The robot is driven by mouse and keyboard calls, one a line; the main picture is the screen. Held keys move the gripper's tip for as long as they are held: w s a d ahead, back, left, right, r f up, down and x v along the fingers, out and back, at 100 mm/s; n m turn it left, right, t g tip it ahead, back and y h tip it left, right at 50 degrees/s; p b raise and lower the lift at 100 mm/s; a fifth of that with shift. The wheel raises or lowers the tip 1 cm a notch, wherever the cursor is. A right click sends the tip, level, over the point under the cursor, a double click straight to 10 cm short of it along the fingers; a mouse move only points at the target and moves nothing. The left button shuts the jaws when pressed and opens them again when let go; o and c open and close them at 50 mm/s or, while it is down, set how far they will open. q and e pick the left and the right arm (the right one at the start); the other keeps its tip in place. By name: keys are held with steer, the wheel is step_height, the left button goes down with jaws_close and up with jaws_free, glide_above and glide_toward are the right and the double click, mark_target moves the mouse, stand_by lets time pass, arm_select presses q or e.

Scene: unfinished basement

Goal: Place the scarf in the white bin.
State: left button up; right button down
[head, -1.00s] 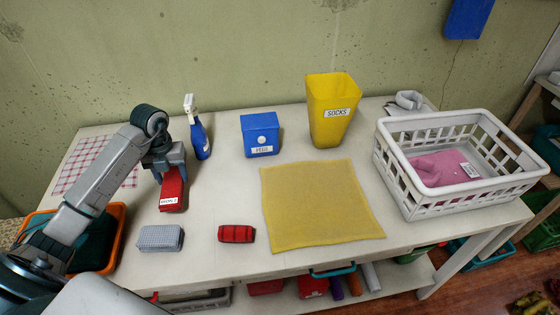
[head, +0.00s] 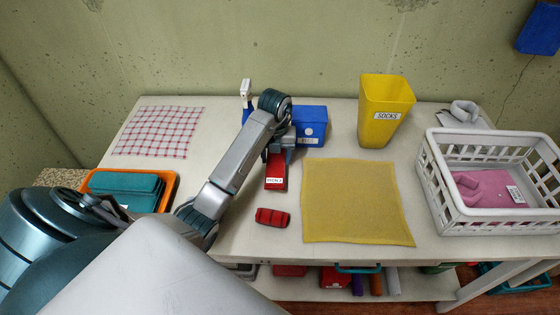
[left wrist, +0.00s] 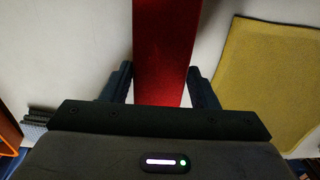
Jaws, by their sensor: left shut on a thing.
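My left gripper (head: 278,150) is shut on a red box (head: 276,172) with a small white label, in front of the blue box. In the left wrist view the red box (left wrist: 164,50) lies between the two dark fingers (left wrist: 162,88). A rolled dark-red cloth with dark bands (head: 273,217), perhaps the scarf, lies on the table nearer me, apart from the gripper. The white bin (head: 490,228) is a slatted basket at the right of the table. A pink folded cloth (head: 490,187) with a tag lies inside it. My right gripper is out of view.
A yellow mat (head: 357,200) lies mid-table, bare. A yellow socks bin (head: 384,110) and a blue box (head: 311,125) stand behind. A checked cloth (head: 158,131) and an orange tray (head: 170,183) are at the left. A grey block (left wrist: 37,117) shows in the left wrist view.

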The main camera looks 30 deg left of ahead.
mark_target(279, 158)
arm_select(q)
steer(key=shift+w+d, duration=0.3)
steer(key=shift+d, duration=0.15)
step_height(279, 158, down, 3)
steer(key=b, duration=0.3)
steer(key=shift+f, duration=0.15)
steer(key=shift+f+b, duration=0.2)
steer(key=shift+b, duration=0.15)
steer(key=shift+r, duration=0.1)
steer(key=o, duration=1)
steer(key=shift+o, duration=0.5)
